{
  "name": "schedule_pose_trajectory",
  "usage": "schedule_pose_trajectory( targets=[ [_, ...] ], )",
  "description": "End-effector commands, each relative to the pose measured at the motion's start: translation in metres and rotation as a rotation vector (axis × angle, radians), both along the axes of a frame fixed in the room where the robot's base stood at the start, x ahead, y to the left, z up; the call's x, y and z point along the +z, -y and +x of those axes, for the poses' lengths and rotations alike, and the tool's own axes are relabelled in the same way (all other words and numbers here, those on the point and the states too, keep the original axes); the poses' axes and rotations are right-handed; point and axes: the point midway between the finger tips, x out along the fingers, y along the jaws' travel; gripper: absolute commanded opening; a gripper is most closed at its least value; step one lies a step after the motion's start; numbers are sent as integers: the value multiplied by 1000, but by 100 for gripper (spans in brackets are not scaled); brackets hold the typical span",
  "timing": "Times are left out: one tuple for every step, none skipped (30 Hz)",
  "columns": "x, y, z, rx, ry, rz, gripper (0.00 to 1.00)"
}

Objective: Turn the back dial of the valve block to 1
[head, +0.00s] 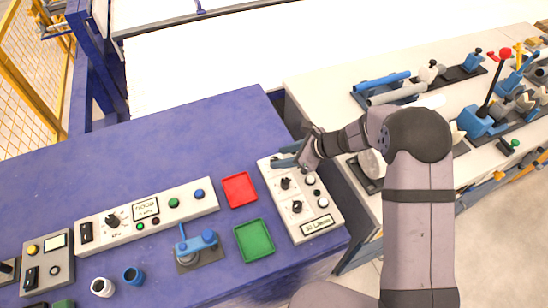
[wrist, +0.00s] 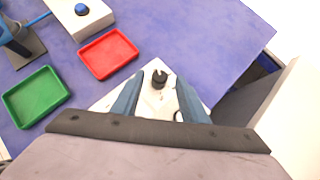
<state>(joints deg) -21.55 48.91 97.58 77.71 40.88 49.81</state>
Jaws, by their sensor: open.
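The valve block is a white box (head: 310,217) at the right end of the blue bench, with two black dials, small round buttons and a labelled plate. Its back dial (head: 285,183) is the one farther from the camera, with the front dial (head: 297,207) below it. The number the back dial points to is too small to read. My gripper (head: 280,157) is open and empty over the back end of the block. In the wrist view its two blue-grey fingers (wrist: 158,98) are spread, and a black dial (wrist: 159,79) shows between them, slightly beyond the tips.
A red tray (head: 239,190) and a green tray (head: 254,241) lie left of the block. A long white control panel (head: 180,207) and a blue valve fixture (head: 196,245) stand farther left. A white table (head: 330,75) with pipes is behind to the right, past a gap.

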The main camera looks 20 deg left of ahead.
Motion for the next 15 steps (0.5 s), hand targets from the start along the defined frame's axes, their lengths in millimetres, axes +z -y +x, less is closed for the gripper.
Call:
schedule_pose_trajectory(
  targets=[
    [-4, -6, 0, 1, -1, 0, 40],
    [-7, -8, -1, 2, -2, 0, 40],
    [-10, -12, 0, 2, -2, 0, 40],
    [-13, -14, 0, 2, -2, 0, 40],
    [-15, -16, 0, 1, -2, -1, 40],
    [-18, -19, 1, 1, 0, 0, 40],
    [-20, -21, 1, 2, -1, -1, 40],
    [-22, -23, 1, 3, 0, -1, 40],
    [-24, -25, 1, 1, 0, 0, 40],
    [-25, -26, 1, 1, 0, 0, 40],
    [-27, -28, 2, 1, 1, 0, 40],
    [-28, -29, 2, 1, 1, 0, 40],
    [-29, -30, 2, 1, 1, 0, 40],
    [-29, -30, 2, 1, 1, 0, 40],
    [-30, -31, 2, 1, 1, 0, 40]
  ],
)
